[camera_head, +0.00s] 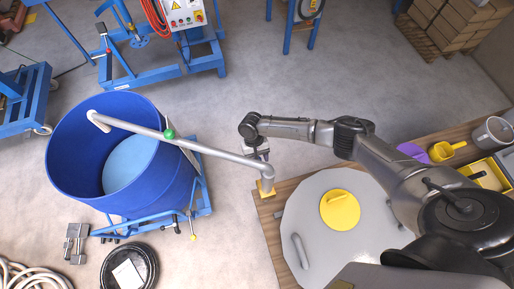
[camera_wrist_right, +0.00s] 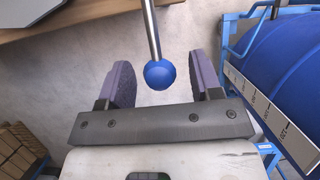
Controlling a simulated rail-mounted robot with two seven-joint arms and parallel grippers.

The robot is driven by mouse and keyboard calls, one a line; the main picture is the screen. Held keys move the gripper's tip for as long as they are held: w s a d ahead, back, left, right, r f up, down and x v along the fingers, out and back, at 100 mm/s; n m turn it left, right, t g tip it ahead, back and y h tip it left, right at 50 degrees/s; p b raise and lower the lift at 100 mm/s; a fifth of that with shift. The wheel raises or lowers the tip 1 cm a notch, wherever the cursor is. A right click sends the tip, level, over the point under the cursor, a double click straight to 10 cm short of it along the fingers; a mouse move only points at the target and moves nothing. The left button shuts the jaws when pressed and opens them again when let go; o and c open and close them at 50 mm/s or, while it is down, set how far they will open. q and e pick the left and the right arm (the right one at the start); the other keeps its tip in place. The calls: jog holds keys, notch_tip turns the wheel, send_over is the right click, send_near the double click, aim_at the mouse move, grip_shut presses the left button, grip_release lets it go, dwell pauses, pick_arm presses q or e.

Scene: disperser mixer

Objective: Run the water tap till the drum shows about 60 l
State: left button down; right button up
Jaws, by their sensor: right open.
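The blue drum (camera_head: 75,135) stands open at the left, with a light blue surface inside it. A grey pipe (camera_head: 215,152) with a green knob (camera_head: 169,134) runs over the drum's rim, its bent spout (camera_head: 97,120) above the opening. I cannot make out a stream from it. In the right wrist view a blue ball (camera_wrist_right: 160,74) on a metal rod sits between the open fingers of my right gripper (camera_wrist_right: 160,82), with gaps on both sides. The drum's white scale (camera_wrist_right: 262,110) shows there, but no level is readable. My left gripper is not in view.
A table with a grey round lid (camera_head: 310,215) and yellow disc (camera_head: 340,210) is below my right arm. A black hose coil (camera_head: 148,258) lies near the drum. Blue frames stand behind.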

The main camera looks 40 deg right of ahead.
jog(key=b+v, duration=0.1)
jog(key=v, duration=1.3)
dwell(0.3)
